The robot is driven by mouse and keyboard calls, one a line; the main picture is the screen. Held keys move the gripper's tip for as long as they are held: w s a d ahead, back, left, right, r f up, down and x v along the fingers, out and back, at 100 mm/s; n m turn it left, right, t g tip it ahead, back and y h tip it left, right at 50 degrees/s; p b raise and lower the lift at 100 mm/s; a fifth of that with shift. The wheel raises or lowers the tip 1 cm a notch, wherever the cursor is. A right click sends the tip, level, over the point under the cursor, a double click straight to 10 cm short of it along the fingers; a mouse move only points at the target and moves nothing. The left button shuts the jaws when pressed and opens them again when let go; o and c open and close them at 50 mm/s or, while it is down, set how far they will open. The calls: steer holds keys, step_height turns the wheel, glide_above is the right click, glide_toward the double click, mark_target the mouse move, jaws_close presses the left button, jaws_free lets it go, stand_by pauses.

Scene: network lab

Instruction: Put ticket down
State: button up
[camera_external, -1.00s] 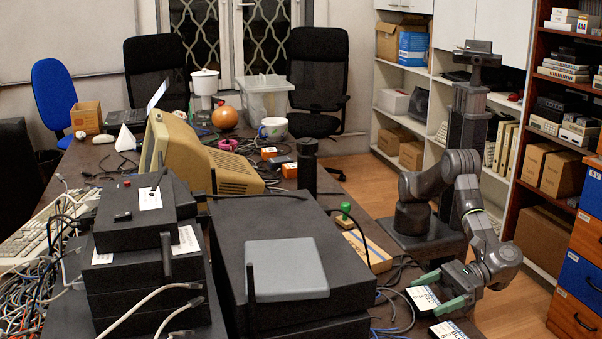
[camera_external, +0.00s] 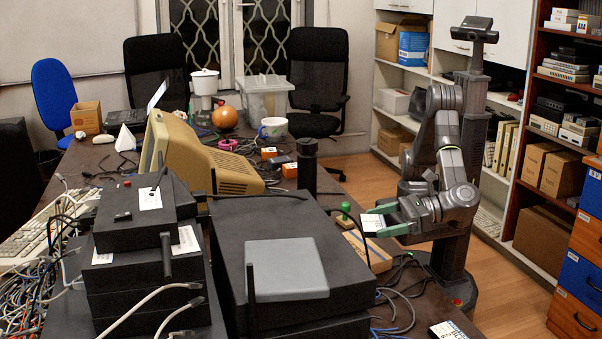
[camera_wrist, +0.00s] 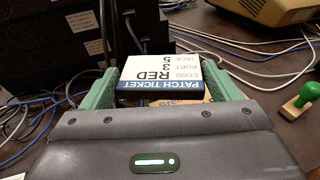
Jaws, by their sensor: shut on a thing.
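The patch ticket (camera_external: 373,223), a small white card-like block with a dark blue band, is held between the green fingers of my gripper (camera_external: 383,222). In the wrist view the ticket (camera_wrist: 160,75) shows the words "PATCH TICKET", "CORD RED", "PORT 3" and "JACK 5", upside down. My gripper (camera_wrist: 158,88) is shut on it, one green finger on each side. A second white-and-blue ticket (camera_external: 448,331) lies at the table's front right.
A green-knobbed stamp (camera_external: 345,216) stands left of my gripper and also shows in the wrist view (camera_wrist: 297,101). Black network boxes (camera_external: 290,230) fill the table's middle. Loose cables (camera_external: 400,300) lie near the right edge. A beige monitor (camera_external: 200,160) stands farther back.

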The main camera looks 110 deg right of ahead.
steer(key=r+h+p, duration=0.1)
glide_above(366, 247)
steer(key=shift+m, duration=0.5)
step_height(366, 247, down, 10)
steer(key=shift+r+b, duration=0.1)
steer(key=shift+b, duration=0.7)
steer(key=shift+f, duration=0.25)
steer(key=o, duration=1)
steer(key=shift+c, duration=0.2)
steer(key=shift+r, duration=0.1)
steer(key=p+v, duration=0.1)
steer(key=v, duration=1.1)
steer(key=shift+a+r, duration=0.1)
steer(key=shift+a, duration=0.05)
